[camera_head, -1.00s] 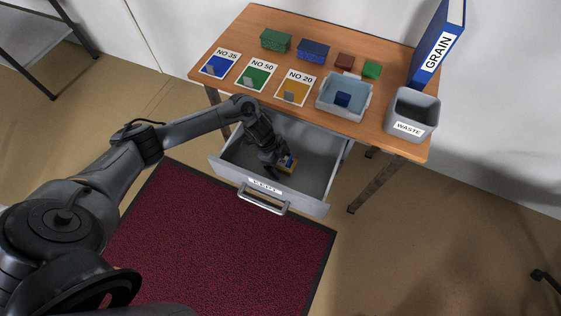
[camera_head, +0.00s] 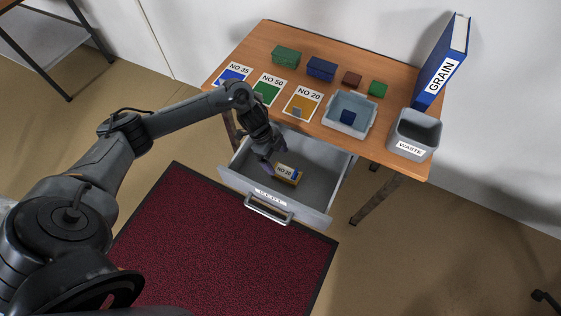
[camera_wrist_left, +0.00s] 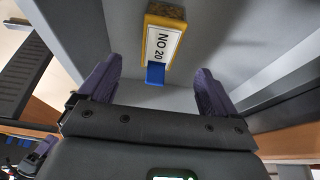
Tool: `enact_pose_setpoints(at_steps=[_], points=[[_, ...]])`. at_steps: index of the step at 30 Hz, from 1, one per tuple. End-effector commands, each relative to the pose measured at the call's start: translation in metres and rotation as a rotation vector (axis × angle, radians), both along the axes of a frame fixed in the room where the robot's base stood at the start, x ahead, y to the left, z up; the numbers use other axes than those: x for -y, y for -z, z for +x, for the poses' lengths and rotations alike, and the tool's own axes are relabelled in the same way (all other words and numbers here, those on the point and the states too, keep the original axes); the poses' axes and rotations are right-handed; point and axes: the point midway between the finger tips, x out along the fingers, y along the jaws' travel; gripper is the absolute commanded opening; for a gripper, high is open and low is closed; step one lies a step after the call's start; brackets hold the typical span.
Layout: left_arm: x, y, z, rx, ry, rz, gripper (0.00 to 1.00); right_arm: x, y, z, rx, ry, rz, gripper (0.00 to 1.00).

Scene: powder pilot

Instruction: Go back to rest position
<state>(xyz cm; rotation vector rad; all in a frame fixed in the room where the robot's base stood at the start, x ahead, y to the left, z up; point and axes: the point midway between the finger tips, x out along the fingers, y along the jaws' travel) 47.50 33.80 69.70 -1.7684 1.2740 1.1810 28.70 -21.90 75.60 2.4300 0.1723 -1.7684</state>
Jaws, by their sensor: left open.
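My left gripper (camera_head: 265,166) is inside the open drawer (camera_head: 233,181), near its left side. Its two purple fingers (camera_wrist_left: 155,88) are apart, with nothing between them in the left wrist view. A yellow-edged block labelled NO 20 (camera_head: 287,174) lies on the drawer floor, just right of the gripper and apart from it. In the left wrist view the block (camera_wrist_left: 165,12) is beyond the fingertips, with a blue part at its end. My right gripper does not show in the head view.
On the table (camera_head: 225,95) are a light-blue tray (camera_head: 335,115) holding a dark-blue block, a grey waste bin (camera_head: 416,130), a blue GRAIN binder (camera_head: 436,75), three cards and several small blocks. A red mat (camera_head: 220,250) covers the floor before the drawer.

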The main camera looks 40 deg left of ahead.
Motion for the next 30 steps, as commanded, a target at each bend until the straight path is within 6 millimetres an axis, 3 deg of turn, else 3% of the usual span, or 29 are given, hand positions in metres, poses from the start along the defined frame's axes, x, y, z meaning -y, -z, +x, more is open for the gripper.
enact_pose_setpoints(at_steps=[6, 21, 30], points=[[-0.004, -0.013, -0.002, 0.000, 0.001, -0.001, 0.92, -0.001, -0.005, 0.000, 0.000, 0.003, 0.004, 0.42], [-0.005, -0.016, -0.002, 0.001, 0.001, -0.001, 0.92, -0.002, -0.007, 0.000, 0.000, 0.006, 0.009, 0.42], [-0.005, -0.058, -0.002, 0.000, 0.000, 0.000, 0.92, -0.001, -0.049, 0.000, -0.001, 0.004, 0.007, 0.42]])
